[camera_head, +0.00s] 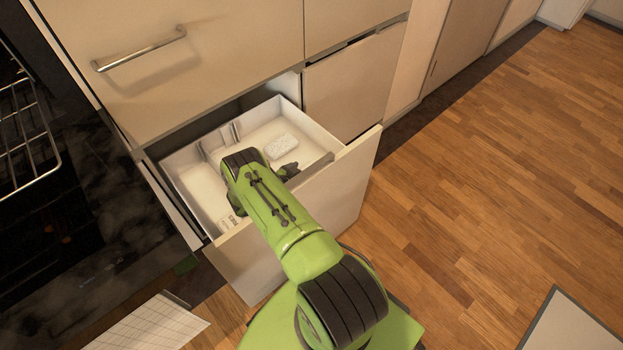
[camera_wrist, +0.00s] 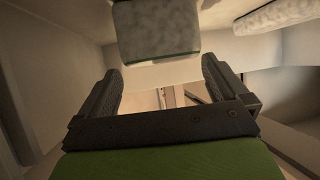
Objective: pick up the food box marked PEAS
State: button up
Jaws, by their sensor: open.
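No PEAS lettering is readable in either view. A pale box-like thing with a greenish lower edge (camera_wrist: 157,28) shows at the top middle of the wrist view, ahead of my gripper (camera_wrist: 161,78). I cannot tell whether it is the PEAS box. My gripper is open, its two dark fingers apart with nothing seen between them. In the head view my arm reaches over the open drawer (camera_head: 325,201) and hides part of its inside. A pale item with small dark marks (camera_head: 228,222) lies near the drawer's front left, partly covered by my arm.
A white speckled block (camera_head: 281,146) lies in the drawer's right part; a similar speckled thing (camera_wrist: 278,15) shows at the wrist view's upper right. Thin dividers (camera_head: 229,133) stand at the back left. A dark oven with a rack (camera_head: 22,135) is left.

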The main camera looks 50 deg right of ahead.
jog(key=x, duration=0.3)
jog(key=shift+b, duration=0.35)
jog(key=shift+a, duration=0.1)
jog(key=c, duration=1.1)
